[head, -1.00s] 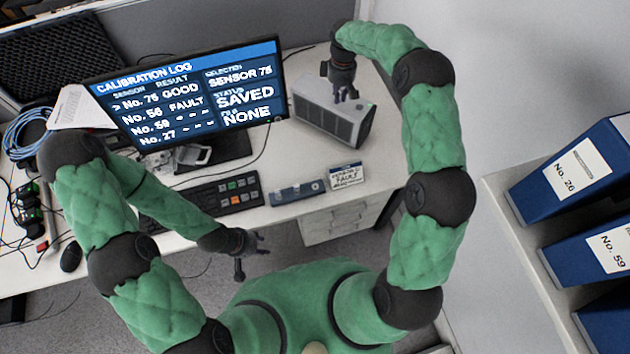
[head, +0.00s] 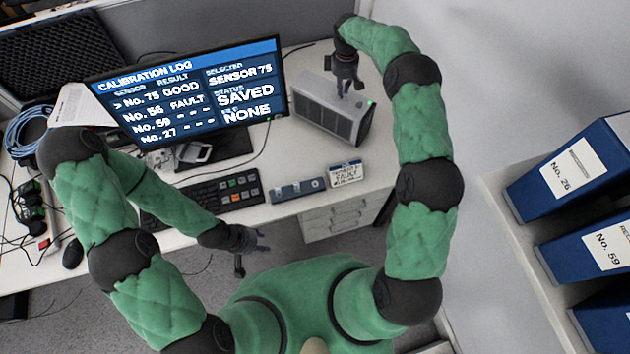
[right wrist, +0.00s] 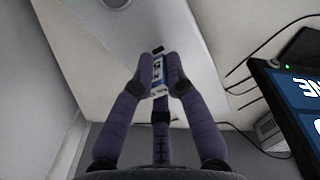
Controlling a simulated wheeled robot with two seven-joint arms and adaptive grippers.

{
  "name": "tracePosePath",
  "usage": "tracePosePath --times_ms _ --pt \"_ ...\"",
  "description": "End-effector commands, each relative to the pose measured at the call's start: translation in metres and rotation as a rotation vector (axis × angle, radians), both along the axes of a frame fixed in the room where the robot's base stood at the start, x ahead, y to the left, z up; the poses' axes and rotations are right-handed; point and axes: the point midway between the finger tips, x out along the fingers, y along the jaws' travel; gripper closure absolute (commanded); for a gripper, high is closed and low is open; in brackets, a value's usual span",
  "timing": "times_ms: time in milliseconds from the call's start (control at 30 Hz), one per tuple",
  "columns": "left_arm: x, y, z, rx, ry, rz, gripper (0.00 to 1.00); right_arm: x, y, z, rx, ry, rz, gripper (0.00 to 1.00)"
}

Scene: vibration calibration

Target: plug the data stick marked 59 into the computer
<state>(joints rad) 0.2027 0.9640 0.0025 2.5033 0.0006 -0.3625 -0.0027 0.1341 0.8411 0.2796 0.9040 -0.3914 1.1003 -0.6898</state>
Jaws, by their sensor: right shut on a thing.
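The grey computer (head: 318,115) is a box with a dark vented front and a small green light, standing on the desk right of the monitor. My right gripper (head: 348,92) is over the top of the computer, fingers pointing down. In the right wrist view it is shut on a small stick (right wrist: 157,74) with a white label and a dark tip. The fingers cover part of the label, so its number is not readable. I cannot tell whether the stick touches the computer. My left gripper (head: 253,257) is open and empty in front of the desk edge.
The monitor (head: 190,95) reads sensor 75 selected, saved, file none. A keyboard (head: 225,194), a grey-blue strip (head: 298,189) and a small sign (head: 345,173) lie along the desk front. Cables and a mouse (head: 72,254) are left. Blue binders (head: 600,250) stand on a shelf at right.

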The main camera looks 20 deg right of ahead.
Motion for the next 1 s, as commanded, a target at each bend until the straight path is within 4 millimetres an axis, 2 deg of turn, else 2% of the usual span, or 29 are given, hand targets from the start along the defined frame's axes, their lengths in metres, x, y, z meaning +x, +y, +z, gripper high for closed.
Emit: tracePosePath --times_ms 1000 --pt "0.0001 0.0000 -0.0020 0.000 0.000 0.000 0.60 -0.0005 0.0002 -0.0072 0.004 0.003 0.003 1.00"
